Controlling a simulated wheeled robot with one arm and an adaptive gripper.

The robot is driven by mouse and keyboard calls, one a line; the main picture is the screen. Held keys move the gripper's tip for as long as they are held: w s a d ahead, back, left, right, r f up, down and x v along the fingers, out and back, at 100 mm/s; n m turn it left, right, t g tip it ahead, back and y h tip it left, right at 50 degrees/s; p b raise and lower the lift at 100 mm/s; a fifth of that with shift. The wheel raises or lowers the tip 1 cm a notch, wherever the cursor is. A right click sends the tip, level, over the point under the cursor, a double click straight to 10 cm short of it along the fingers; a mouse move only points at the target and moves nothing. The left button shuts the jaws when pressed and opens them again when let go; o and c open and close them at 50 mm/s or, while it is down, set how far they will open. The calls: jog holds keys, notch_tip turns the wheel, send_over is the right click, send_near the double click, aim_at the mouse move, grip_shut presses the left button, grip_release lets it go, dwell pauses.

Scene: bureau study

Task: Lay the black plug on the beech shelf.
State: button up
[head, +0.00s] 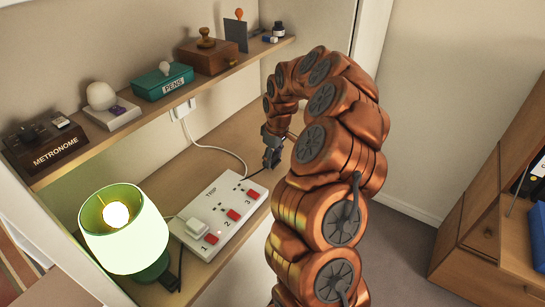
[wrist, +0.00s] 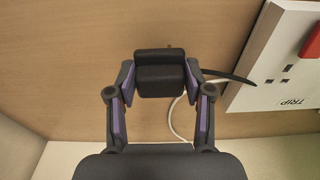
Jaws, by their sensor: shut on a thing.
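My gripper (wrist: 160,82) is shut on the black plug (wrist: 160,75), whose dark body sits between the two fingertips in the wrist view. A black cord (wrist: 232,75) shows to the right of the plug. In the head view my gripper (head: 272,157) is over the light wooden lower board (head: 225,150), behind the far end of the power strip; the plug is hard to make out there. The wrist view shows bare wood (wrist: 70,60) behind the plug; contact with it cannot be told. A narrow wooden upper shelf (head: 160,104) runs along the wall. Which board is beech is unclear.
A white power strip (head: 222,212) with red switches lies on the lower board, a white plug (head: 194,228) in socket 1. A lit green lamp (head: 125,228) stands at front left. A white cord (head: 222,149) crosses the board. The upper shelf holds a pens box (head: 162,83) and other items.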

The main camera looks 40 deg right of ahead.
aim_at(276, 162)
jog(key=shift+f, duration=0.55)
jog(key=shift+f, duration=0.1)
jog(key=o, duration=1.2)
jog(key=shift+c, duration=0.2)
notch_tip(276, 162, up, 11)
jog(key=s+b, duration=0.1)
jog(key=b, duration=0.4)
jog(key=s+a+r, duration=0.3)
jog(key=s+a, duration=0.2)
jog(key=a, duration=0.4)
jog(key=s+a+r, duration=0.3)
jog(key=s+a, duration=0.2)
jog(key=a, duration=0.5)
jog(key=s+a+f+m+g, duration=0.1)
jog(key=s+a+f, duration=0.1)
jog(key=s, duration=0.6)
jog(key=s+a+f+m+g, duration=0.1)
jog(key=s+a+f, duration=0.1)
jog(key=s, duration=0.6)
jog(key=s+a+f+m+g, duration=0.1)
jog(key=s+a+f, duration=0.2)
jog(key=s, duration=0.5)
jog(key=shift+m, duration=0.4)
